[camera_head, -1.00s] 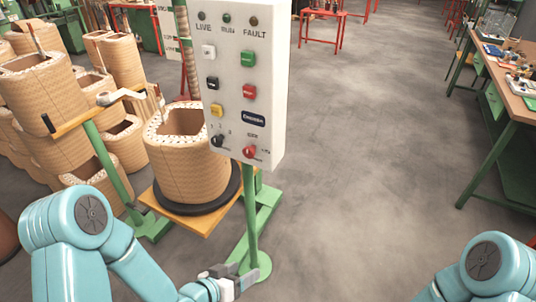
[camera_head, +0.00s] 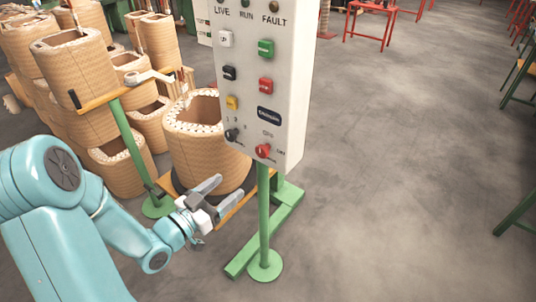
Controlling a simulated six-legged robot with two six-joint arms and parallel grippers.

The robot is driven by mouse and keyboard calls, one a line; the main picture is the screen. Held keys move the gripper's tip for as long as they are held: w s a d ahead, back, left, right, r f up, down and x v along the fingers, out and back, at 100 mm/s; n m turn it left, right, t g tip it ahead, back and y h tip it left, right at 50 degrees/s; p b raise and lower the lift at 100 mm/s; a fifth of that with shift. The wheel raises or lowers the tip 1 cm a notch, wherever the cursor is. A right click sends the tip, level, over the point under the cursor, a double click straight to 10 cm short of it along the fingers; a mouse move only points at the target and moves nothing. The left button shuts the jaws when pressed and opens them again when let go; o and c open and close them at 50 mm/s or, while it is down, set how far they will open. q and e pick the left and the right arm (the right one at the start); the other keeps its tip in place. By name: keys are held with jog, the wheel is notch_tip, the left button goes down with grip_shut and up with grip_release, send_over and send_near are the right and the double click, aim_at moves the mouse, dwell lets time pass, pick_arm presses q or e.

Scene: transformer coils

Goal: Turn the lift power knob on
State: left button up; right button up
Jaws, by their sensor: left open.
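The white control panel (camera_head: 295,95) stands on a green post at the centre. Along its lower part are a black knob (camera_head: 232,135) and a red knob (camera_head: 262,151); their small labels are too blurred to read, so I cannot tell which is the lift power knob. My left gripper (camera_head: 226,193) is open and empty, below and to the left of both knobs, apart from the panel. Its fingers point to the right and slightly up. My right gripper is not in view.
The panel also has several coloured buttons (camera_head: 266,48) and lamps. The green post (camera_head: 264,220) stands right of my left gripper. A tan coil (camera_head: 205,145) sits behind the gripper, with more coils at left.

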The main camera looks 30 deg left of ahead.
aim_at(260, 152)
pick_arm(q)
jog(key=shift+n+y, duration=0.3)
jog(key=shift+y, duration=0.2)
jog(key=w, duration=0.5)
jog(key=w+p, duration=0.1)
jog(key=w, duration=0.4)
jog(key=w+p, duration=0.1)
jog(key=w, duration=0.4)
jog(key=shift+a+f, duration=0.15)
jog(key=shift+a, duration=0.1)
